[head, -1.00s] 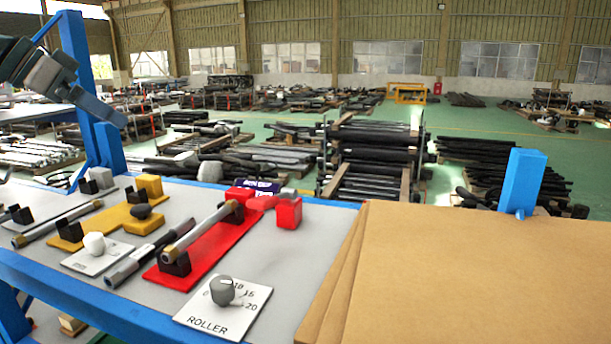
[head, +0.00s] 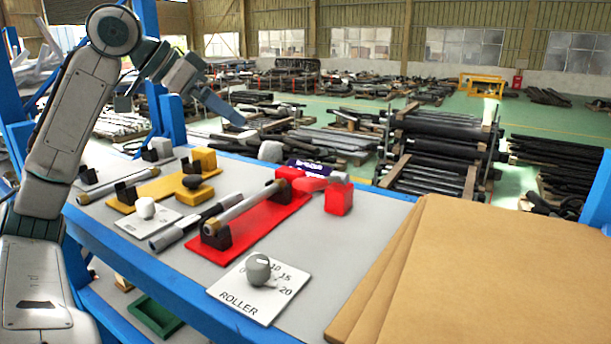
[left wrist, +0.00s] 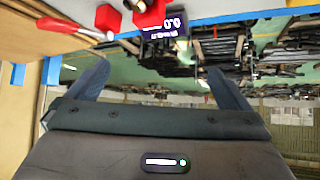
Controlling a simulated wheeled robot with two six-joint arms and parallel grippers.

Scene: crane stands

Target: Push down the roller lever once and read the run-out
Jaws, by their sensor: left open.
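A red base plate (head: 262,232) on the bench carries a grey roller (head: 245,207) in black blocks. Behind it is a dark purple display (head: 310,169); the left wrist view shows its white digits upside down (left wrist: 163,28), seemingly 0.0. A red lever part (head: 312,184) lies beside a red block (head: 338,198). In the left wrist view a red bar with a pale end (left wrist: 70,27) shows near the red block (left wrist: 108,17). A grey knob (head: 258,268) sits on the white ROLLER dial plate. My left gripper (head: 185,108) is open and empty, above and behind the bench's left part.
A yellow station (head: 165,190) with a white knob plate (head: 147,217) stands left of the red one. Brown boards (head: 490,275) cover the bench's right side. A blue post (head: 172,120) rises at the back left. Bar stacks fill the floor behind.

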